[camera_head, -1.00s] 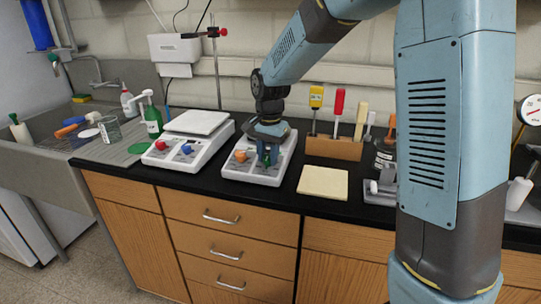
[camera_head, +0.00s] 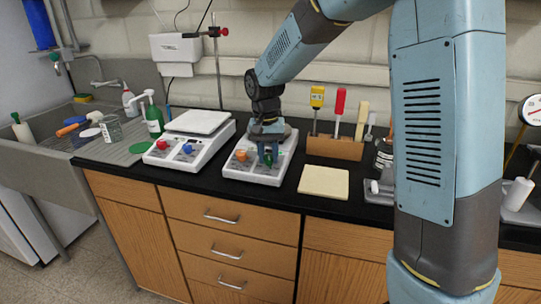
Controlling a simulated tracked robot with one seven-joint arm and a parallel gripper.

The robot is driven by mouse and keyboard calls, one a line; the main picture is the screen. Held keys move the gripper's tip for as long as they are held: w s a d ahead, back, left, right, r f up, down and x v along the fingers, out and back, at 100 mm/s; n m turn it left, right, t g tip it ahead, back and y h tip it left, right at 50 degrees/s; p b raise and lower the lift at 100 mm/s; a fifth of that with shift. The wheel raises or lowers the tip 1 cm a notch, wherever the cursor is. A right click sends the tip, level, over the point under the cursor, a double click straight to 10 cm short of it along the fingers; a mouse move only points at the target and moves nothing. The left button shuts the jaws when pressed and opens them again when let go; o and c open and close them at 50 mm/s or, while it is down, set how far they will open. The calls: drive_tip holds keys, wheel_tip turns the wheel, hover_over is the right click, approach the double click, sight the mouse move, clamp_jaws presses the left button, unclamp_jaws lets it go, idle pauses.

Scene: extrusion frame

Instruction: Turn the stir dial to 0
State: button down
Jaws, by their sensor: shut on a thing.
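The right white stirrer unit (camera_head: 238,171) stands on the black bench with an orange dial (camera_head: 242,155) at its left front and a green dial (camera_head: 268,162) at its right front. My gripper (camera_head: 269,160) points down over the front of this unit and is shut on the green dial, whose sides the fingers mostly cover. The left white unit (camera_head: 186,160) has a red dial (camera_head: 162,145) and a blue dial (camera_head: 187,149). Dial markings and labels are too small to read, so I cannot tell which dial is for stirring or its setting.
A yellow pad (camera_head: 324,182) lies right of the unit. A wooden tool block (camera_head: 335,148) with upright tools stands behind it. A green bottle (camera_head: 153,120) and a sink (camera_head: 45,155) are at the left. My arm hides part of the right bench.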

drive_tip(key=n+h, duration=0.1)
drive_tip(key=n, duration=0.3)
drive_tip(key=shift+s+f+n, duration=0.1)
drive_tip(key=shift+n, duration=0.2)
drive_tip(key=n, duration=0.4)
drive_tip(key=shift+a+n+h, duration=0.1)
drive_tip(key=shift+n+h, duration=0.2)
drive_tip(key=shift+h, duration=0.1)
drive_tip(key=n+t, duration=0.1)
drive_tip(key=n, duration=0.4)
drive_tip(key=shift+s+h, duration=0.1)
drive_tip(key=shift+h, duration=0.2)
drive_tip(key=shift+a+n+t, duration=0.1)
drive_tip(key=shift+n+t, duration=0.4)
drive_tip(key=shift+n, duration=1.5)
drive_tip(key=shift+s+f, duration=0.1)
drive_tip(key=c, duration=1.2)
unclamp_jaws()
drive_tip(key=shift+a, duration=0.1)
drive_tip(key=o, duration=0.4)
drive_tip(key=shift+c, duration=0.2)
